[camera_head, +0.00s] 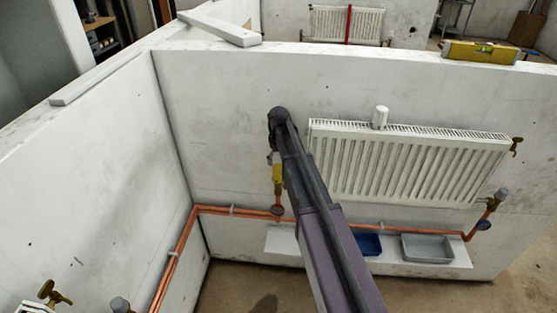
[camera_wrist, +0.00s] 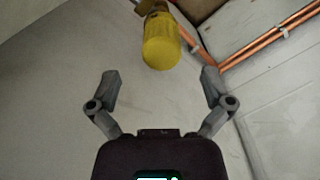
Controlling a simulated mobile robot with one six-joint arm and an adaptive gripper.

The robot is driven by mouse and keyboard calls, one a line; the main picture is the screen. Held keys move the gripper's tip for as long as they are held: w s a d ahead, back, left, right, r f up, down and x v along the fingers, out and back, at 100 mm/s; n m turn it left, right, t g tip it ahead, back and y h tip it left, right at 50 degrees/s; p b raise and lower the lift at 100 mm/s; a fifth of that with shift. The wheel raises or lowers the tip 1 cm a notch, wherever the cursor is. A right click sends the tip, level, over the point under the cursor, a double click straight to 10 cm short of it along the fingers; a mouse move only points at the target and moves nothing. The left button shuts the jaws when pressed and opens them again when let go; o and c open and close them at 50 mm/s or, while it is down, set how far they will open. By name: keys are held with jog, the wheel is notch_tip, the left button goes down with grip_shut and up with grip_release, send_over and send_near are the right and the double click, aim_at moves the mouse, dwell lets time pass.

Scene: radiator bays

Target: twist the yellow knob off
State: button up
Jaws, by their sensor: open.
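The yellow knob (camera_head: 278,173) sits on a valve at the top of a short copper riser, left of the radiator. In the wrist view the yellow knob (camera_wrist: 161,45) points toward me, near the top centre, with a brass-coloured part behind it. My gripper (camera_wrist: 160,78) is open and empty. Its two fingers stand wide apart to the left and right, and the knob appears beyond the gap between their tips, with no contact visible. In the head view my arm hides most of the gripper.
A white radiator (camera_head: 408,165) hangs on the wall, with a white knob (camera_head: 381,117) at its top edge. Copper pipes (camera_head: 245,211) run low along the wall. A blue tray (camera_head: 367,243) and a grey tray (camera_head: 427,248) sit on a low shelf. A yellow level (camera_head: 481,52) lies on the wall top.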

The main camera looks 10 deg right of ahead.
aim_at(277, 173)
jog(key=shift+r, duration=0.15)
notch_tip(277, 173, up, 6)
jog(key=m+p, duration=0.1)
jog(key=p, duration=0.1)
jog(key=m+p, duration=0.3)
jog(key=shift+w+a+f+p, duration=0.1)
jog(key=shift+a+f+p, duration=0.05)
jog(key=shift+f+p, duration=0.15)
jog(key=shift+r+m+p, duration=0.35)
jog(key=shift+r+m, duration=0.05)
jog(key=shift+m, duration=0.2)
jog(key=shift+f, duration=0.25)
notch_tip(277, 173, down, 13)
jog(key=b, duration=1.3)
jog(key=shift+f+b, duration=0.15)
jog(key=shift+b, duration=0.25)
